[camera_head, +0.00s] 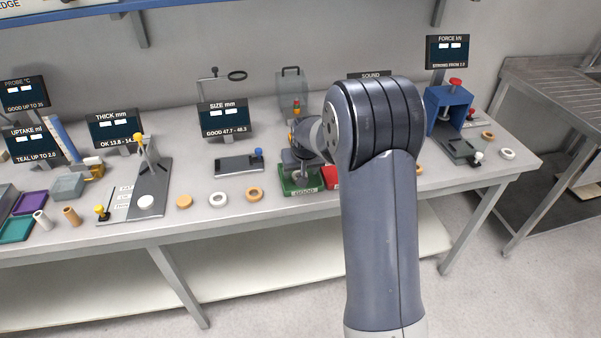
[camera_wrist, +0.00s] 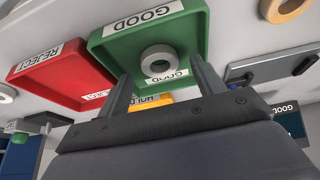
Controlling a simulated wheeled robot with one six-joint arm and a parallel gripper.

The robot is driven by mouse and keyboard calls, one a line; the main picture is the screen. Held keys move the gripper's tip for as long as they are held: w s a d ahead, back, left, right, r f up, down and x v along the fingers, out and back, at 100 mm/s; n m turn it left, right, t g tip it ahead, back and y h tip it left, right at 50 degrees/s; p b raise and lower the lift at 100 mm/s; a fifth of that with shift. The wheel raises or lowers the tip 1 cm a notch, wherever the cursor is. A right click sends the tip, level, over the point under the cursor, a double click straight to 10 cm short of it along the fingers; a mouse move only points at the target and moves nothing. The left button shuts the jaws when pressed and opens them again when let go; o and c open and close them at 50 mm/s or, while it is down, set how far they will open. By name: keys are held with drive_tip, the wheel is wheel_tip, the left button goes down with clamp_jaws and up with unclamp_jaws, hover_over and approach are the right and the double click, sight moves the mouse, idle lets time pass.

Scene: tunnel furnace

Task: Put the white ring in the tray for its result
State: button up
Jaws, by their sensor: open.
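A white ring (camera_wrist: 146,62) shows inside the green tray (camera_wrist: 111,46) marked GOOD, over its floor, in the wrist view. My gripper (camera_wrist: 162,68) is open, with one finger on each side of the ring and a gap to it on both sides. In the head view the green tray (camera_head: 300,191) stands at the table's front edge, and my gripper is largely hidden behind my arm. The red tray (camera_wrist: 62,73) marked REJECT sits beside the green one; no ring shows in its visible part.
A size display (camera_head: 223,117) reads GOOD 47.7 - 48.3. Another white ring (camera_head: 218,199) and a tan ring (camera_head: 254,194) lie left of the trays. A blue press (camera_head: 448,108) stands at right. My arm blocks part of the table.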

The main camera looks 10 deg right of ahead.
drive_tip(key=v, duration=1)
drive_tip(key=shift+s+r+b, duration=0.15)
drive_tip(key=shift+r+b, duration=0.1)
drive_tip(key=shift+b, duration=0.05)
drive_tip(key=shift+f, duration=0.15)
drive_tip(key=p+x, duration=0.1)
drive_tip(key=x, duration=1.1)
drive_tip(key=shift+r, duration=1.45)
